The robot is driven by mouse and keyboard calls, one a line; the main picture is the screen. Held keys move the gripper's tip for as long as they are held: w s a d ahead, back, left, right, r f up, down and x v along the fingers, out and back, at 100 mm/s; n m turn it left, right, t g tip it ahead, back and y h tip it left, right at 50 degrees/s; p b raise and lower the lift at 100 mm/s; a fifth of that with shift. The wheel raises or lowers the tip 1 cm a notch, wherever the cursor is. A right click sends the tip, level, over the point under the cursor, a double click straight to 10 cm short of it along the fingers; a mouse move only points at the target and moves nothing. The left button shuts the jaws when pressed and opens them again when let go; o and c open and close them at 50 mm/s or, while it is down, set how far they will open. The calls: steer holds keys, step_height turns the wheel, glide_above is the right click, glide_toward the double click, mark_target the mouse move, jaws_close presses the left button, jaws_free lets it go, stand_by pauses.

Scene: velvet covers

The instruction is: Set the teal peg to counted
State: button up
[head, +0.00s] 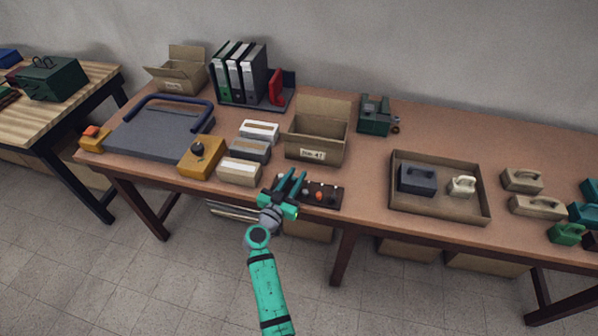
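A dark peg board (325,203) lies at the table's front edge, below the labelled cardboard box. An orange-red peg (319,196) and small greyish pegs or marks show on its right part. My gripper (291,181) is over the board's left end, its two teal fingers apart with a gap between them. I make out nothing held between the fingers. I cannot pick out a teal peg; the gripper covers the board's left part. No readable "counted" label shows on the board.
The open cardboard box (317,146) stands just behind the board. Light and grey blocks (240,172) and a yellow block (202,156) are to the left. A shallow tray (440,207) with a dark and a cream-coloured handled block is to the right. Bare tabletop (365,180) lies between board and tray.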

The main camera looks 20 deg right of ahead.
mark_target(295, 181)
steer(key=v, duration=0.7)
steer(key=shift+a, duration=0.15)
steer(key=shift+s+d, duration=0.25)
steer(key=shift+s, duration=0.05)
steer(key=shift+a, duration=0.3)
